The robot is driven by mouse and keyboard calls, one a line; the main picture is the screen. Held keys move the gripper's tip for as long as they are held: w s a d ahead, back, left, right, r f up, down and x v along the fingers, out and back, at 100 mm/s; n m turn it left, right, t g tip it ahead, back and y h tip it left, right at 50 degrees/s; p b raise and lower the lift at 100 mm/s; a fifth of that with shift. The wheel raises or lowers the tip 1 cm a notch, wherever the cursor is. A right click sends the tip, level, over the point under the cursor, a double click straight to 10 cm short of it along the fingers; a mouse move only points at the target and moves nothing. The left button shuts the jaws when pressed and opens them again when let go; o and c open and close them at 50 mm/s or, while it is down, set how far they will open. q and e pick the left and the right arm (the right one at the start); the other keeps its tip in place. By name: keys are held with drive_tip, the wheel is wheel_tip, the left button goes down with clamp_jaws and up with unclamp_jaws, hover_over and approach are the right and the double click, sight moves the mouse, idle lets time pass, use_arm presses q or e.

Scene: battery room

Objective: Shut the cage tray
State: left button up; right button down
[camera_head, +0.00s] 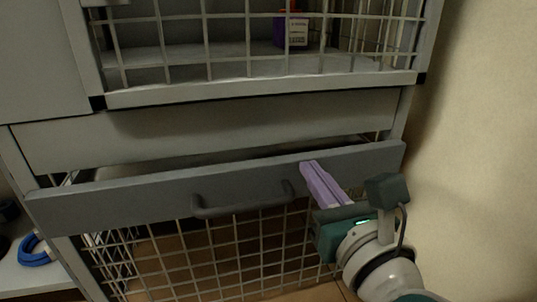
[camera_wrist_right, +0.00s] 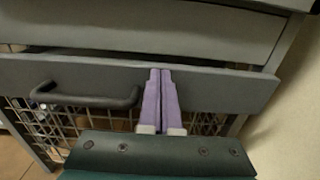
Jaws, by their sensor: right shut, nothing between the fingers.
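The cage tray (camera_head: 140,196) is a grey drawer with a wide flat front, standing a little out from the cage, with a dark gap showing above its front edge. Its dark bar handle (camera_head: 240,207) is at the middle of the front. My right gripper (camera_head: 310,168) is shut and empty, its purple fingers at the tray front to the right of the handle. In the right wrist view the tray front (camera_wrist_right: 215,88) lies across the picture, and the shut fingers (camera_wrist_right: 160,75) point at it. Whether they touch it I cannot tell. My left gripper is not in view.
Above the tray is a wire cage shelf holding a purple and red item (camera_head: 292,30). Below the tray is a wire mesh front (camera_head: 220,255). A blue coil (camera_head: 35,252) lies on a shelf at lower left. A plain wall (camera_head: 480,130) stands close on the right.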

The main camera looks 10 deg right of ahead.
drive_tip(key=shift+w, duration=0.15)
drive_tip(key=shift+w+b, duration=0.6)
drive_tip(key=shift+w, duration=0.65)
